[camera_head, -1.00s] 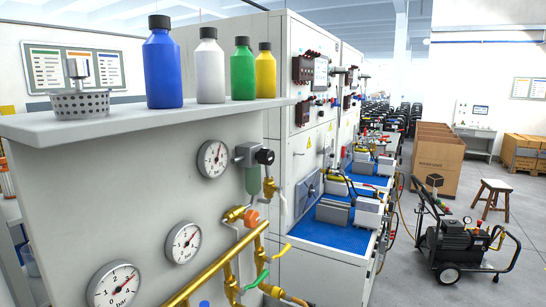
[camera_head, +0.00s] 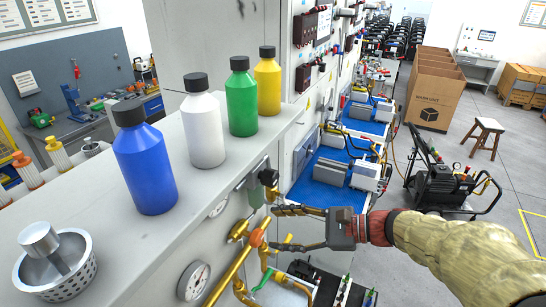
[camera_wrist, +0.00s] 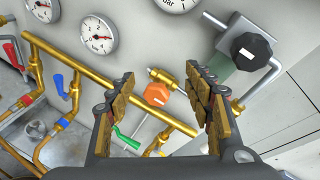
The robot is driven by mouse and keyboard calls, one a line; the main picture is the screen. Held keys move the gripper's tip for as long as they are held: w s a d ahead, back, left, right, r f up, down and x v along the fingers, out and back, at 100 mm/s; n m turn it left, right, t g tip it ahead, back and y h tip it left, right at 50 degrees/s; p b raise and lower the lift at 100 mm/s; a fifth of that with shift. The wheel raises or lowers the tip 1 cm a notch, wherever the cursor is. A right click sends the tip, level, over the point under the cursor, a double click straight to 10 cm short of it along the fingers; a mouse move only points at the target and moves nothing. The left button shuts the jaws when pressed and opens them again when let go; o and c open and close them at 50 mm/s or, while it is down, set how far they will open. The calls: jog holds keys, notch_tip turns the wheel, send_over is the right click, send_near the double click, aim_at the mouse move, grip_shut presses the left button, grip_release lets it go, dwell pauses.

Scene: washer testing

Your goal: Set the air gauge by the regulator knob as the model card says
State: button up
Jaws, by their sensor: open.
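The black regulator knob (camera_head: 268,177) sits on the panel below the shelf's right end. It also shows in the wrist view (camera_wrist: 250,52), upper right, on a grey body with a green bowl. My gripper (camera_head: 276,227) is open and empty, its fingers pointing at the panel just below the knob. In the wrist view my gripper (camera_wrist: 160,77) spreads around the orange valve handle (camera_wrist: 157,94) in the picture, with no clear contact; the knob is beyond the right finger. The gauge beside the regulator (camera_wrist: 176,3) is cut off at the top, its reading unclear. I cannot identify a model card.
Brass pipes (camera_wrist: 100,78) with coloured valve handles run below the gauges. Blue, white, green and yellow bottles and a metal basket (camera_head: 88,268) stand on the shelf (camera_head: 190,200) above. A compressor cart (camera_head: 445,185) and stool stand on open floor at right.

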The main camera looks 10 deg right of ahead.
aim_at(276, 180)
jog(key=w+d+r+m+t+y+p, duration=0.1)
jog(key=w+d+r+m+t+p, duration=0.35)
jog(key=w+r, duration=0.2)
jog(key=shift+m, duration=0.25)
jog(key=shift+p+x, duration=0.8)
jog(key=shift+x, duration=2.7)
jog(key=shift+w+d+r, duration=0.1)
jog(key=shift+d+r, duration=0.05)
jog(key=shift+r, duration=0.05)
jog(key=shift+c, duration=0.2)
jog(key=c, duration=1.1)
